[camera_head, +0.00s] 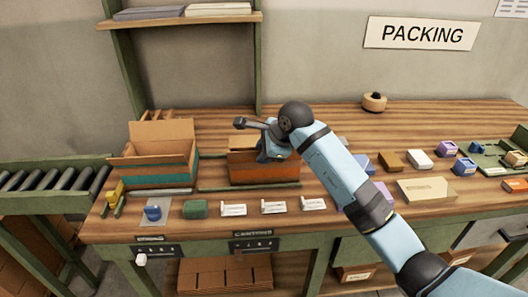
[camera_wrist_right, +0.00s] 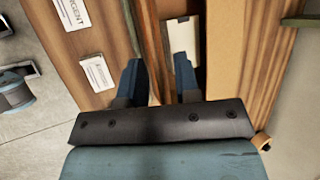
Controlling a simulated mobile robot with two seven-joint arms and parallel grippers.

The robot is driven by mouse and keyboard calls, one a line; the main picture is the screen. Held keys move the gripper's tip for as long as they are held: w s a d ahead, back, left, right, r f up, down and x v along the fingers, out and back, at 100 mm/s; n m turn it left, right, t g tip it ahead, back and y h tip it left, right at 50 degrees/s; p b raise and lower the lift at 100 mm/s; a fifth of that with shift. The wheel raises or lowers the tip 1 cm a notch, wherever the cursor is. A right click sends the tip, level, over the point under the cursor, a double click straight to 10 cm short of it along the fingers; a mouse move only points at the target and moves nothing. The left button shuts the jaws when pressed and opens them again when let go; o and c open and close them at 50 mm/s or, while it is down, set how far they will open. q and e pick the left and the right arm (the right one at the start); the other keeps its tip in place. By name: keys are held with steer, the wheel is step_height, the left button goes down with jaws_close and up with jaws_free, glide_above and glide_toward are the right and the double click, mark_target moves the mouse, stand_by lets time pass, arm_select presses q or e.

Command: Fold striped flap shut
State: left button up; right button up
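A brown cardboard box (camera_head: 264,176) with an orange front stands at the middle of the bench, partly hidden behind my right arm. My right gripper (camera_head: 262,148) is over this box, pointing down. In the right wrist view its two blue fingers (camera_wrist_right: 160,80) are apart, with a brown cardboard edge (camera_wrist_right: 152,45) between them; I cannot tell whether they touch it. A pale card (camera_wrist_right: 183,38) shows inside the box beyond the fingers. A second box (camera_head: 153,170) with a teal band stands open at the left, its back flap raised. I cannot make out stripes on any flap. My left gripper is not in view.
White cards (camera_head: 233,209) lie in a row along the front of the bench (camera_head: 330,118), beside a green block (camera_head: 195,209). Several small coloured blocks and a pale carton (camera_head: 427,189) are at the right. A round wooden item (camera_head: 374,101) is at the back.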

steer(key=shift+f, duration=0.1)
jaws_close()
steer(key=shift+w, duration=0.1)
steer(key=shift+w+r+g, duration=0.2)
steer(key=shift+g, duration=0.2)
steer(key=g, duration=0.1)
steer(key=w+g, duration=0.1)
steer(key=shift+w+r+m+g+p, duration=0.15)
steer(key=shift+m+g+p, duration=0.25)
steer(key=g, duration=0.1)
steer(key=w+g, duration=0.1)
steer(key=g, duration=0.1)
steer(key=shift+w+m, duration=0.25)
steer(key=shift+m, duration=0.05)
